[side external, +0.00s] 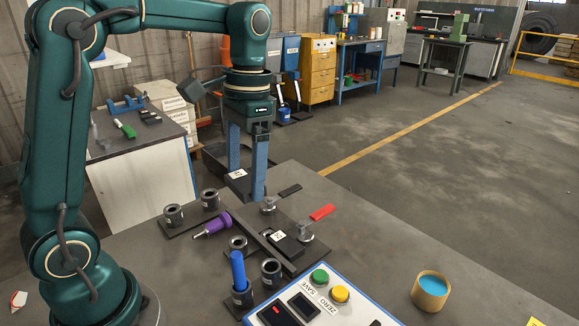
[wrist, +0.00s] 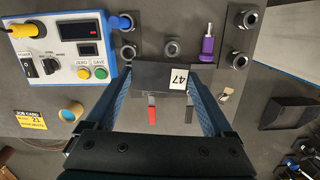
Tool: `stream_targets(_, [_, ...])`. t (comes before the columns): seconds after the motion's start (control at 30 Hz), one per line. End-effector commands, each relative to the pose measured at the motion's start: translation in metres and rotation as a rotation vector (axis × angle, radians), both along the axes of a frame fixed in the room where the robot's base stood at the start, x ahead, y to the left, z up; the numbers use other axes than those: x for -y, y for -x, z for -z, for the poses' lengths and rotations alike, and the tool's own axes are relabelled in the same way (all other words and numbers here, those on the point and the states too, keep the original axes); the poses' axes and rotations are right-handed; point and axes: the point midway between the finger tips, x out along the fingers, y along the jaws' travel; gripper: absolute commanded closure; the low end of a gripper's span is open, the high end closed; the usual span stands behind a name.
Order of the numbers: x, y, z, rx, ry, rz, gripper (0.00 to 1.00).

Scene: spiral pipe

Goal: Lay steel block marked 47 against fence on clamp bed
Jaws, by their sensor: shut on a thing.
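The steel block marked 47 (wrist: 150,76) is a dark block with a white label, upside down in the wrist view. My gripper (side external: 247,190) is shut on it, one blue finger on each side, and it also shows between the fingertips in the wrist view. In the side view the held block (side external: 232,182) appears above the bench, partly hidden by the fingers. In the wrist view the held block hides much of the bed.
Several dark sockets (side external: 173,215), one with a blue-handled tool, and a purple-handled tool (side external: 213,225) lie beside the bed. A control box (side external: 320,303) stands in front.

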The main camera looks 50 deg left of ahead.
Motion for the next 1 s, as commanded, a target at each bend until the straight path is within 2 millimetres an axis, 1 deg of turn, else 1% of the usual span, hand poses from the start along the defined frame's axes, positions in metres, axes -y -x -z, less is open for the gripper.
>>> stream_targets(0.07, [0.0, 0.001, -0.004, -0.001, -0.002, -0.054, 1.0])
stream_targets(0.23, [0.0, 0.003, -0.004, -0.014, -0.004, -0.164, 1.0])
stream_targets(0.37, [0.0, -0.003, -0.003, -0.014, -0.002, -0.338, 1.0])
stream_targets(0.5, [0.0, -0.009, 0.002, -0.016, 0.0, -0.62, 1.0])
stream_targets(0.63, [-0.007, -0.013, 0.007, -0.017, 0.003, -0.925, 1.0])
stream_targets(0.77, [-0.018, -0.018, 0.012, -0.016, 0.005, -1.242, 1.0])
stream_targets(1.0, [-0.046, -0.022, 0.021, -0.015, 0.011, -1.845, 1.0])
